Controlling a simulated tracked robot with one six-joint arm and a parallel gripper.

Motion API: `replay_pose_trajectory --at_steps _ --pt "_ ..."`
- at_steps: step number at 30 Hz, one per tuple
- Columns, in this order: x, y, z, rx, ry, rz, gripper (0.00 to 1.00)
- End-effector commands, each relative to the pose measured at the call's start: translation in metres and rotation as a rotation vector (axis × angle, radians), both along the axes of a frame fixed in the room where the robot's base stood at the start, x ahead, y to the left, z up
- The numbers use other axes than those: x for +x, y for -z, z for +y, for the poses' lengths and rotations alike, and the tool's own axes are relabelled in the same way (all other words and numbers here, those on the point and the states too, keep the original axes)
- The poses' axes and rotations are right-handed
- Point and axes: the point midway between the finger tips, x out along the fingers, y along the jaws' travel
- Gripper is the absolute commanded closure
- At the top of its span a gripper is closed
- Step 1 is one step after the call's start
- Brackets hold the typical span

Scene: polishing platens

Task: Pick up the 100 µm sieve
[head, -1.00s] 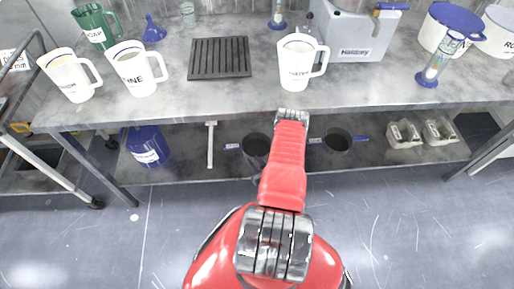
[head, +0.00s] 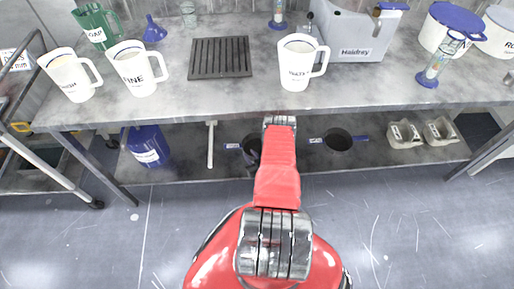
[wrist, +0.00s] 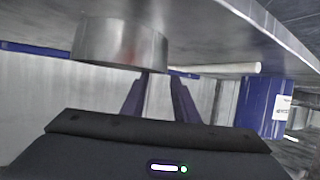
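Two dark round sieves with blue handles sit on the lower shelf in the head view: a left sieve (head: 250,143) and a right sieve (head: 338,139). Their labels are too small to read, so I cannot tell which is the 100 µm one. A metal sieve drum (wrist: 120,42), seemingly the left one, shows there just beyond my gripper (wrist: 158,80). The two dark blue fingers are apart, with a gap between them and nothing visibly held. In the head view my arm mostly hides the gripper, close to the left sieve.
The bench top (head: 200,100) overhangs the lower shelf. Jugs and a black grate (head: 220,57) stand on top.

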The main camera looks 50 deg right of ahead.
Motion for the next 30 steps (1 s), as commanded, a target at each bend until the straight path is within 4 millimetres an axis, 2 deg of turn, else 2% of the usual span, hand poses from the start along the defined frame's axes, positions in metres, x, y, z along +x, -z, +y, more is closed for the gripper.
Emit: replay_pose_trajectory --at_steps 6,12,30 --pt "0.020 0.011 -0.009 0.000 -0.001 0.000 0.73" --pt "0.031 0.016 -0.015 0.000 0.000 0.001 0.73" --pt "0.031 0.016 -0.016 0.001 0.001 0.001 0.74"
